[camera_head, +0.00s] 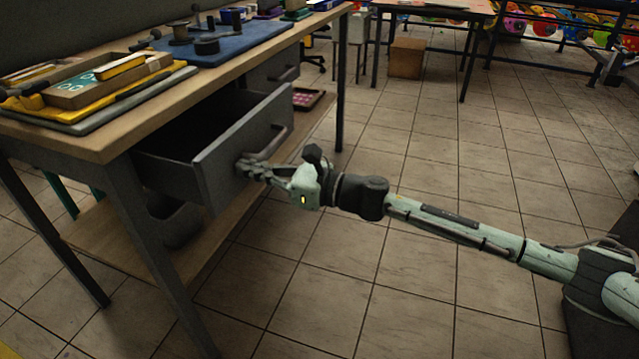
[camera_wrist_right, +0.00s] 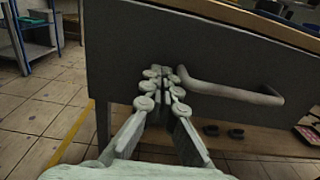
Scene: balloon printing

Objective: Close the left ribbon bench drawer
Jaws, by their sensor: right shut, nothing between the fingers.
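The left ribbon bench drawer (camera_head: 247,150) is a dark grey drawer standing open under the wooden bench top (camera_head: 110,133). Its front panel and bar handle (camera_head: 272,146) face right in the head view. My right gripper (camera_head: 243,165) is shut and empty, with its fingertips at the drawer front, near the lower end of the handle. In the right wrist view the drawer front (camera_wrist_right: 220,62) fills the middle, and the shut fingers (camera_wrist_right: 165,75) point at it just left of the curved handle (camera_wrist_right: 230,93). I cannot tell whether the tips touch the panel. My left gripper is out of view.
A second drawer (camera_head: 262,75) sits farther along the bench and looks closed. Trays (camera_head: 95,85) and a blue mat (camera_head: 235,38) with dark spools lie on top. A lower wooden shelf (camera_head: 215,240) runs underneath. The tiled floor (camera_head: 420,130) right of the bench is free around my arm.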

